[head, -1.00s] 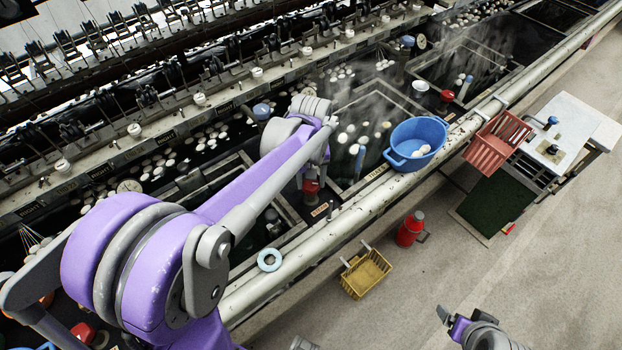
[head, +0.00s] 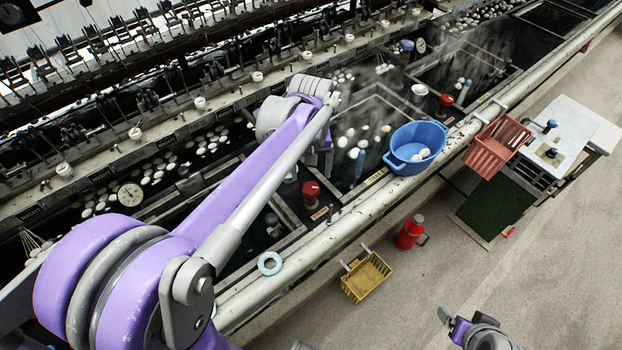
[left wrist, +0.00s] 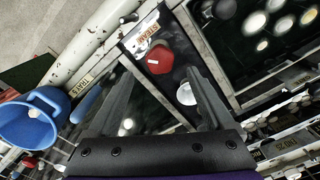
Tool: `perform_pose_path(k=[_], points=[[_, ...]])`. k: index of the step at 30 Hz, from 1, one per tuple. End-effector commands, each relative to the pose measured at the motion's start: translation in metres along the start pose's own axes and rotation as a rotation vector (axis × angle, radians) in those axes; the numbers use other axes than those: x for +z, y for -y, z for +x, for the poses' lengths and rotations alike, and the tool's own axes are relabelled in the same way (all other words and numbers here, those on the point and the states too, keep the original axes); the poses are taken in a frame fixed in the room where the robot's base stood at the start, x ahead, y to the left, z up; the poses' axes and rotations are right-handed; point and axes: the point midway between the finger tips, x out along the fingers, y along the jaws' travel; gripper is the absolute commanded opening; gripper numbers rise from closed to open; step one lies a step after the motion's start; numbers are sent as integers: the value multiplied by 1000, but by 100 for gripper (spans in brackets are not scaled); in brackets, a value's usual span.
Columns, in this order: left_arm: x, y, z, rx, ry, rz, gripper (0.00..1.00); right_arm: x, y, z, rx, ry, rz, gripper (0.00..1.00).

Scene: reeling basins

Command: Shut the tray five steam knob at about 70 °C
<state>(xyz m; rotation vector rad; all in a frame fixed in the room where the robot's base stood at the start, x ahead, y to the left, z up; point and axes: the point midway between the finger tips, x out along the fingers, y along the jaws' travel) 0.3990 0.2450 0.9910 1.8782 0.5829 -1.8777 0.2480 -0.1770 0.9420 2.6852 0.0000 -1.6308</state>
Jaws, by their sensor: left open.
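A red steam knob (head: 311,190) stands on the basin edge near the front pipe, beside a small label (head: 320,213). In the left wrist view the red knob (left wrist: 160,58) has a white mark on top, next to a plate reading STEAM (left wrist: 150,30). My left gripper (left wrist: 158,75) is open and empty, its fingertips on either side of the line to the knob, apparently short of it. In the head view my left arm mostly hides that gripper (head: 322,165). My right gripper (head: 445,317) is at the bottom right, away from the basins; its jaws are unclear. No temperature can be read.
A blue tub (head: 416,146) sits on the front pipe to the right of the knob. A white dish (left wrist: 186,93) lies near the knob. Another red knob (head: 446,99) stands farther along. A red crate (head: 497,146) and yellow basket (head: 366,277) hang in front.

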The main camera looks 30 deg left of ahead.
Motion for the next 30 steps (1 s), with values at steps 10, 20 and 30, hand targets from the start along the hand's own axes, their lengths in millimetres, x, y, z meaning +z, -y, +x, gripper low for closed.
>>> perform_pose_path(k=[10, 20, 30], points=[[0, 0, -49, 0, 0, 0, 86, -3, 0, -3, 0, -3, 0, 86], [0, 0, -52, 0, 0, 0, 86, -3, 0, -3, 0, -3, 0, 86], [0, 0, -52, 0, 0, 0, 86, -3, 0, -3, 0, -3, 0, 86]])
